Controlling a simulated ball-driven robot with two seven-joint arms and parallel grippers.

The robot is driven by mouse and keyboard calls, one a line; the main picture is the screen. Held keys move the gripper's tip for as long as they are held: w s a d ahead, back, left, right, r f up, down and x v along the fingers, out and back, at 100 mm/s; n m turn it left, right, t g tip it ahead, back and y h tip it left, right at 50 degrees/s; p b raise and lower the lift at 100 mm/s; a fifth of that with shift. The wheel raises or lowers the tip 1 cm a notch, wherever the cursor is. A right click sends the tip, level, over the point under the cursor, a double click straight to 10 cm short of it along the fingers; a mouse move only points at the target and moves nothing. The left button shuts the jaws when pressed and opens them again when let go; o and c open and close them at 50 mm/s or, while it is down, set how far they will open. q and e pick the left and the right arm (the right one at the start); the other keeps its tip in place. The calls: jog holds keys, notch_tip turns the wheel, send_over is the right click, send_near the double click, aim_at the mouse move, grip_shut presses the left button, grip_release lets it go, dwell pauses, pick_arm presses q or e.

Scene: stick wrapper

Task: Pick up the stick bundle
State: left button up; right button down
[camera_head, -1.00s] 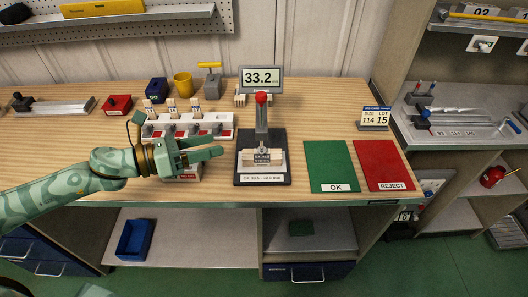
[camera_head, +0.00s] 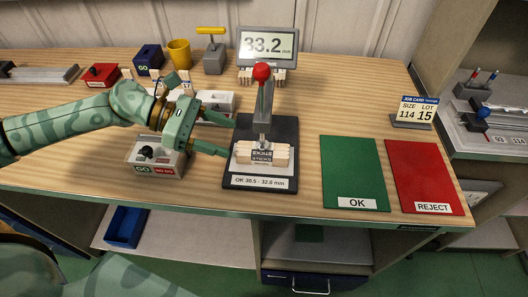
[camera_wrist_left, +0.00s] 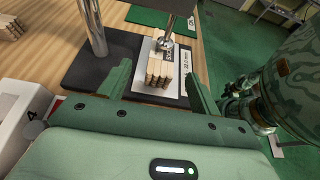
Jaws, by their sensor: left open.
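The stick bundle (camera_head: 262,154) is a short stack of pale wooden sticks with a dark printed band. It lies on the plate of the black gauge stand (camera_head: 286,130), under the gauge's vertical rod. The bundle also shows in the left wrist view (camera_wrist_left: 159,74), ahead of the fingers. My left gripper (camera_head: 211,130) is open, to the left of the bundle and apart from it. In the left wrist view the open fingers (camera_wrist_left: 160,92) point toward the bundle, one on each side of its line. My right gripper is not in view.
The display (camera_head: 268,46) reads 33.2 mm behind the gauge. A green OK mat (camera_head: 352,168) and red REJECT mat (camera_head: 425,172) lie to the right. A job card (camera_head: 415,110) reads size 114, lot 15.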

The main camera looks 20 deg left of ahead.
aim_at(255, 148)
pick_arm(q)
jog(key=x, duration=0.7)
jog(key=shift+s+d+f, duration=0.1)
jog(key=shift+s+f, duration=0.05)
jog(key=c, duration=1.2)
jog(key=shift+o, duration=0.2)
